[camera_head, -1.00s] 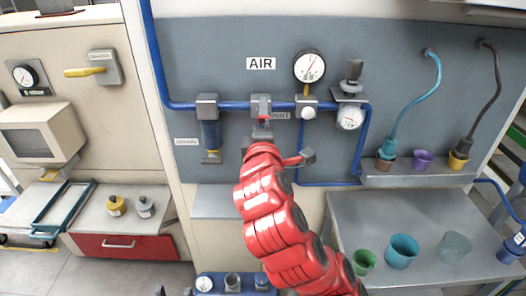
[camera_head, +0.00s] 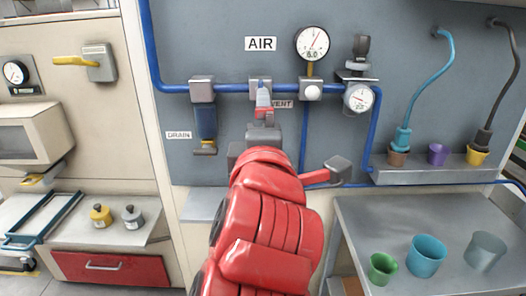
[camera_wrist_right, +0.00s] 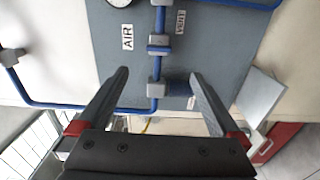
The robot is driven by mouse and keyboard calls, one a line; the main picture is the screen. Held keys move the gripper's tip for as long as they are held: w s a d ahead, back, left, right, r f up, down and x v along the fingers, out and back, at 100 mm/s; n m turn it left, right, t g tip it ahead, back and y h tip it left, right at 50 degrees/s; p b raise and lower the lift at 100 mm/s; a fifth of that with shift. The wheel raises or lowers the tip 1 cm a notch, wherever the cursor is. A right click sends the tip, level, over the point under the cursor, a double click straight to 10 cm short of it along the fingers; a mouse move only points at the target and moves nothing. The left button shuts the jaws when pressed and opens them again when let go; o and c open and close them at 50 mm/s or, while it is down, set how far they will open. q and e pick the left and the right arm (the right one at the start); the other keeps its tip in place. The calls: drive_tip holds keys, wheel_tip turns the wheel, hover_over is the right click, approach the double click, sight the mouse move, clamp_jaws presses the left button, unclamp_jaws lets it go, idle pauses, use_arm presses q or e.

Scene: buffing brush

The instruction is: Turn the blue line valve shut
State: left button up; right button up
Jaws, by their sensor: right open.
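The blue line runs across the grey wall panel under the AIR sign. A grey valve fitting (camera_head: 260,83) sits on it below that sign. In the right wrist view the fitting (camera_wrist_right: 158,41) has a short blue bar (camera_wrist_right: 159,51) lying across the pipe. No contact with the valve shows. My left gripper is not in view.
A pressure gauge (camera_head: 313,44) and a regulator gauge (camera_head: 359,97) are right of the valve. A drain filter (camera_head: 206,122) hangs left of it. A steel bench (camera_head: 392,222) with cups stands below right.

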drive_tip(key=shift+s, duration=1.25)
